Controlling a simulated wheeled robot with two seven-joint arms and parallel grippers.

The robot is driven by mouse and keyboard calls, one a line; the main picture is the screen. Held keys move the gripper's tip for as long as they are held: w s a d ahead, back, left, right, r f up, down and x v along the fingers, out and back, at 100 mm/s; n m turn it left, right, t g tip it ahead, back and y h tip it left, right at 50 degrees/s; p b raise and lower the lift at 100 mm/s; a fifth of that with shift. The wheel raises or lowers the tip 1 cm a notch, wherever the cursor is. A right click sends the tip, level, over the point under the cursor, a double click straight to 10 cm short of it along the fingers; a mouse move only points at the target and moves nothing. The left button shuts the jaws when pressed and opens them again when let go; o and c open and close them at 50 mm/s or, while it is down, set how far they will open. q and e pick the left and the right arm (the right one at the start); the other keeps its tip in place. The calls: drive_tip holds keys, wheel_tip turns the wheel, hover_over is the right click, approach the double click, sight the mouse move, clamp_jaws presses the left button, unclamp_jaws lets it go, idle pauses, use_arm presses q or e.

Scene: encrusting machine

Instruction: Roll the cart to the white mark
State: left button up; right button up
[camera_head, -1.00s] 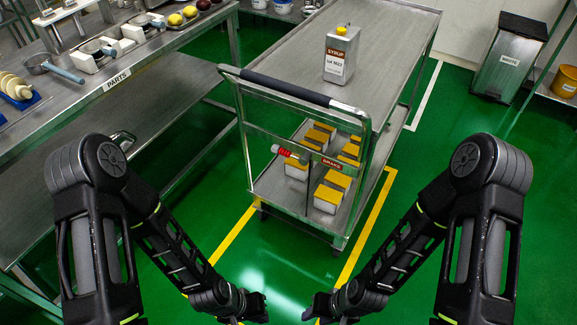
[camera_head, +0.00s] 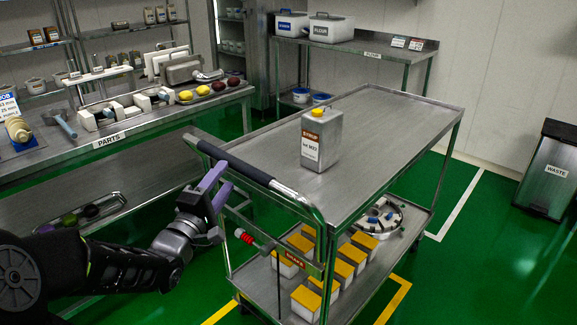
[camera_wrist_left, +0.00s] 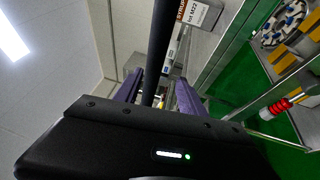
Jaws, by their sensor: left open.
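The steel cart (camera_head: 400,130) stands on the green floor with its push handle (camera_head: 240,164) toward me. A white mark (camera_head: 462,203) is a line on the floor beyond the cart's right side. My left gripper (camera_head: 219,184) is open at the left part of the handle. In the left wrist view its purple fingers (camera_wrist_left: 159,82) stand on either side of the black handle bar (camera_wrist_left: 161,45), jaws not closed on it. A red-tipped brake lever (camera_head: 246,237) sits below the handle; it also shows in the left wrist view (camera_wrist_left: 280,107). My right gripper is out of view.
A syrup can (camera_head: 320,142) stands on the cart top. Yellow-lidded boxes (camera_head: 343,272) and a round part (camera_head: 380,217) are on its lower shelf. The parts bench (camera_head: 150,122) is at left, a flour table (camera_head: 385,48) behind, a waste bin (camera_head: 548,170) at right.

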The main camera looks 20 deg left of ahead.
use_arm(q)
drive_tip(key=w+r, duration=0.2)
drive_tip(key=w, duration=0.6)
drive_tip(key=shift+a+r+p, duration=0.25)
drive_tip(key=shift+a+p, duration=0.05)
drive_tip(key=shift+a, duration=0.05)
clamp_jaws()
idle(0.6)
drive_tip(key=shift+f, duration=0.1)
idle(0.8)
